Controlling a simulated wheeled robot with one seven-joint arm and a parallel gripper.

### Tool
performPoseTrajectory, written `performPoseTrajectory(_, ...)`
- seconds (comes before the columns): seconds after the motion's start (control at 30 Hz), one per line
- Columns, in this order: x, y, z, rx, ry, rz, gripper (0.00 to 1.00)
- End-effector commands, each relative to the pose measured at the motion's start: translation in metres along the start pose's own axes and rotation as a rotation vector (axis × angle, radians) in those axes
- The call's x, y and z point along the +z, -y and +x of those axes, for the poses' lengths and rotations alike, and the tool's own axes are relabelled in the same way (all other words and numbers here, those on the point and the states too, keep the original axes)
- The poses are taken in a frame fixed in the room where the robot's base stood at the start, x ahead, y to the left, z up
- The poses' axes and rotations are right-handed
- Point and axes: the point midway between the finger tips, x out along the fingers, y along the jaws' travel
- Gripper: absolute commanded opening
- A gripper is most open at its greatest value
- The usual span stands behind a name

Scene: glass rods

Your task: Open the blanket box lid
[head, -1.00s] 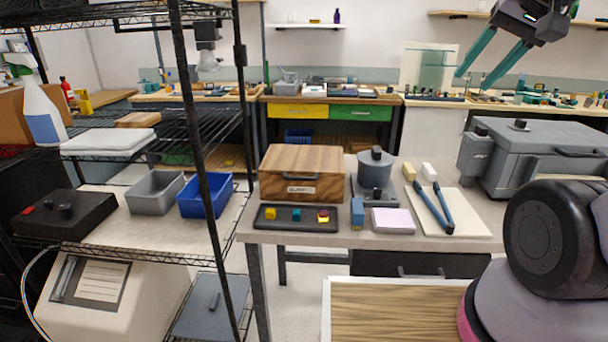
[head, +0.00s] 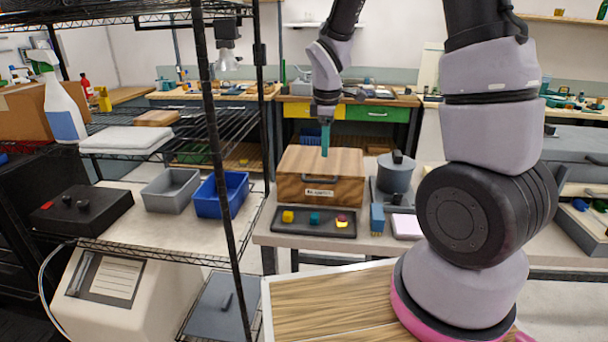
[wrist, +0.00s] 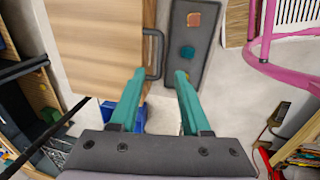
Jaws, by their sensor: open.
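A wooden box (head: 343,163) with a dark front handle and a small label stands on the grey table, its lid closed. I take it as the blanket box; the label is too small to read. My gripper (head: 325,145) hangs over the box's top, fingers pointing down. In the wrist view, my open gripper (wrist: 159,78) has its two teal fingers apart with nothing between them. The box's wooden top (wrist: 95,45) is at the upper left there, and its dark handle (wrist: 158,55) shows just beyond the fingertips, near the left one.
A black tray (head: 300,226) with several coloured blocks lies directly in front of the box. A wire shelf post (head: 217,150) rises to the left.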

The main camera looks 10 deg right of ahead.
Motion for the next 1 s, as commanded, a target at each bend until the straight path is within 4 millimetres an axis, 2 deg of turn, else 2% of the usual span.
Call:
performPoseTrajectory(0.17, -0.001, 0.001, 0.017, -0.005, 0.007, -0.026, 0.47)
performPoseTrajectory(0.5, -0.001, 0.001, 0.078, -0.006, 0.008, -0.022, 0.47)
performPoseTrajectory(0.63, -0.001, 0.001, 0.097, -0.005, 0.007, -0.021, 0.47)
performPoseTrajectory(0.8, -0.001, 0.001, 0.110, -0.004, 0.005, -0.020, 0.47)
performPoseTrajectory(1.0, -0.001, 0.000, 0.112, -0.002, 0.004, -0.020, 0.47)
